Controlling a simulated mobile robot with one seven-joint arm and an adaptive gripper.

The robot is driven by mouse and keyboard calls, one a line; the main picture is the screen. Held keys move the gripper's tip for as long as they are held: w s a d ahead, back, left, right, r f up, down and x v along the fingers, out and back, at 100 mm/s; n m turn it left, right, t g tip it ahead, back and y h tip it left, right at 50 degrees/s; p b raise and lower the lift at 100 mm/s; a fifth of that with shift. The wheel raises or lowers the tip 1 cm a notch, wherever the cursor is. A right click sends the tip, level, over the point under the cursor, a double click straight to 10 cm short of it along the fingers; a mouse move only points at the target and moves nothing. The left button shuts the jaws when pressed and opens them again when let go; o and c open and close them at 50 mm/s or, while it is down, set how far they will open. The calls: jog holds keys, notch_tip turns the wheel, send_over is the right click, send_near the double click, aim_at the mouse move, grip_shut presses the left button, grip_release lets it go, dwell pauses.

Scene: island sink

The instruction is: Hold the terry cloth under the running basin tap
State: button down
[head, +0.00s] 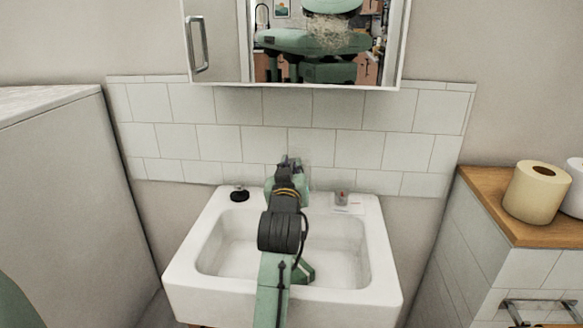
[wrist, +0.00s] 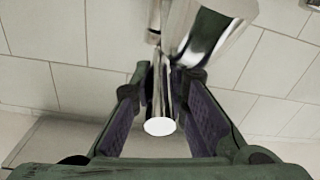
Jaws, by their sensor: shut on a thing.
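My gripper (head: 290,163) is at the back rim of the white basin (head: 181,284), in front of the tiled wall. In the wrist view my gripper (wrist: 165,78) has its two dark finger pads on either side of a slim chrome rod with a pale round end, which looks like the handle of the basin tap (wrist: 160,104). It is shut on this rod. A wider chrome part (wrist: 216,32) of the tap rises behind it. In the head view my arm and gripper hide the tap. I see no terry cloth and no running water in either view.
A small black item (head: 239,195) sits on the basin's back left rim, and a small clear item (head: 342,198) on the back right. A mirror cabinet (head: 222,50) hangs above. A wooden-topped counter (head: 487,196) with paper rolls (head: 537,191) stands right.

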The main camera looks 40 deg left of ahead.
jog(key=shift+w+r+p, duration=0.1)
jog(key=shift+r+p, duration=0.35)
jog(key=shift+p, duration=0.6)
jog(key=shift+g+h+p, duration=0.3)
jog(key=shift+g+p, duration=0.1)
jog(key=shift+p, duration=0.25)
jog(key=shift+a+f, duration=0.1)
jog(key=shift+f, duration=0.05)
jog(key=c, duration=1.6)
grip_release()
jog(key=shift+o, duration=0.2)
jog(key=v, duration=1.2)
